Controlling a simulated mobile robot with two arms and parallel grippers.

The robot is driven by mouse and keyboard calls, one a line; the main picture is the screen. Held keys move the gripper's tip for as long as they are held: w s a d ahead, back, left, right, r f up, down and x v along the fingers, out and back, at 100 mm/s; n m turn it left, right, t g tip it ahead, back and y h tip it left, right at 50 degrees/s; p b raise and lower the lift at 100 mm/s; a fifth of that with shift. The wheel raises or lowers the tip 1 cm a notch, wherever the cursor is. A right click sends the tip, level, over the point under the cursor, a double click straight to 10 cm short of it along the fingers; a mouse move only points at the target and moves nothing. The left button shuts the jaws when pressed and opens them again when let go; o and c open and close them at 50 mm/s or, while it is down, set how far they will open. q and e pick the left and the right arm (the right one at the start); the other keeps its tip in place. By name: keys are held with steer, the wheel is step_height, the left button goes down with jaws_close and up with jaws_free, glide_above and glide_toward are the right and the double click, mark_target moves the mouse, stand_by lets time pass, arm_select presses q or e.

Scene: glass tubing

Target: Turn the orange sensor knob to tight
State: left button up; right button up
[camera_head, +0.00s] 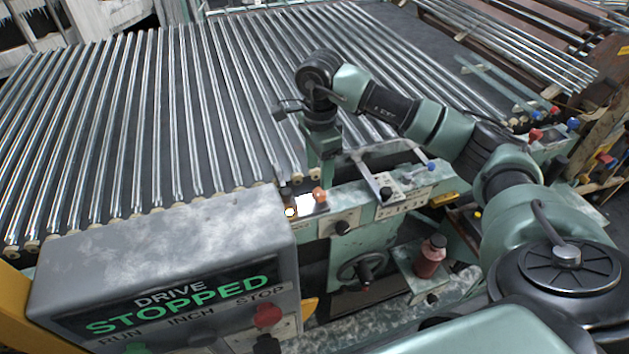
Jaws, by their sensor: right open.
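The orange sensor knob (319,195) sits on the front rail of the machine, at the right end of a small lit panel (305,204). My right gripper (304,182) points down just above and behind this panel. It is open and looks empty, with its fingertips close to the knob; I cannot tell whether they touch it. Any setting marks around the knob are too small to read. My left gripper is not in view.
A grey drive box (180,250) reading "STOPPED" stands at front left. Shiny glass tubes (215,110) cover the dark bed behind. A handwheel (362,270) and a reddish bottle (430,258) are below the rail. A metal bracket (372,178) stands right of the knob.

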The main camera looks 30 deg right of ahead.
mark_target(320, 191)
steer(key=f, duration=0.1)
steer(key=f+p, duration=0.1)
steer(key=f, duration=0.3)
steer(key=shift+s, duration=0.35)
steer(key=shift+w+f, duration=0.15)
steer(key=shift+f, duration=0.4)
jaws_close()
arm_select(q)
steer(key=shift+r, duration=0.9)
